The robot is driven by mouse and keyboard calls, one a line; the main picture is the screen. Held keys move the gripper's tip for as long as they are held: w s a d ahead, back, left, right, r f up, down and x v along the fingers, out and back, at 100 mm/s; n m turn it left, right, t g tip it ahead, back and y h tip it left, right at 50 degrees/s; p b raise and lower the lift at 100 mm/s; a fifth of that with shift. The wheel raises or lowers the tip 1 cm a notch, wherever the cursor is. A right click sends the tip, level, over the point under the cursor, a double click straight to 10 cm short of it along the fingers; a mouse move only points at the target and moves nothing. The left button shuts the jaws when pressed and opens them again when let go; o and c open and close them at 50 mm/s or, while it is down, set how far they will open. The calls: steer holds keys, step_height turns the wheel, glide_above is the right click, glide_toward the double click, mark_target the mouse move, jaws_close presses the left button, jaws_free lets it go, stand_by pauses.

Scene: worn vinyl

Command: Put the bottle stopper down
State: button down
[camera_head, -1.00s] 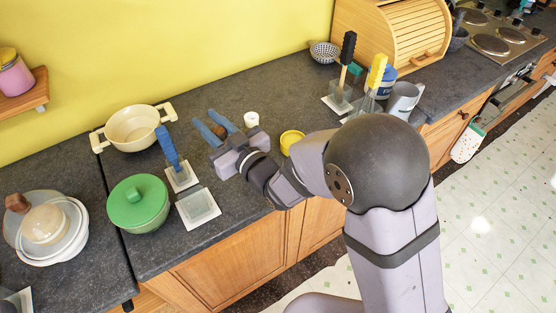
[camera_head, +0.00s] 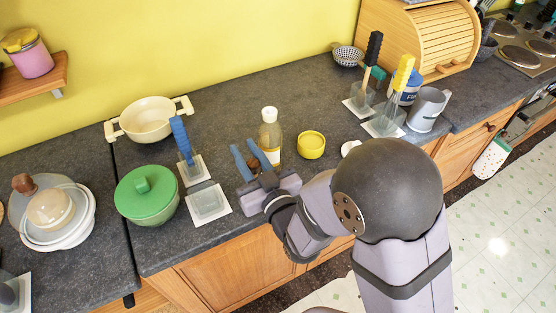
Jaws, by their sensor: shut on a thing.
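My gripper (camera_head: 253,155) has blue fingers and is shut on a small brown bottle stopper (camera_head: 253,164). The stopper is between the fingers and partly hidden by them. The gripper is over the grey counter, just left of and in front of a bottle (camera_head: 270,140) with a white cap and yellowish contents. I cannot tell how far the stopper is above the counter.
A yellow pot (camera_head: 311,146) stands right of the bottle. A white round thing (camera_head: 350,148) lies near the front edge. The counter behind the bottle is clear.

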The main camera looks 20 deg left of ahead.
steer(key=shift+f, duration=3)
steer(key=shift+f+p, duration=0.3)
steer(key=shift+f, duration=1.55)
steer(key=shift+f, duration=0.2)
steer(key=c, duration=1.5)
jaws_free()
steer(key=shift+o, duration=0.2)
steer(key=shift+r, duration=0.2)
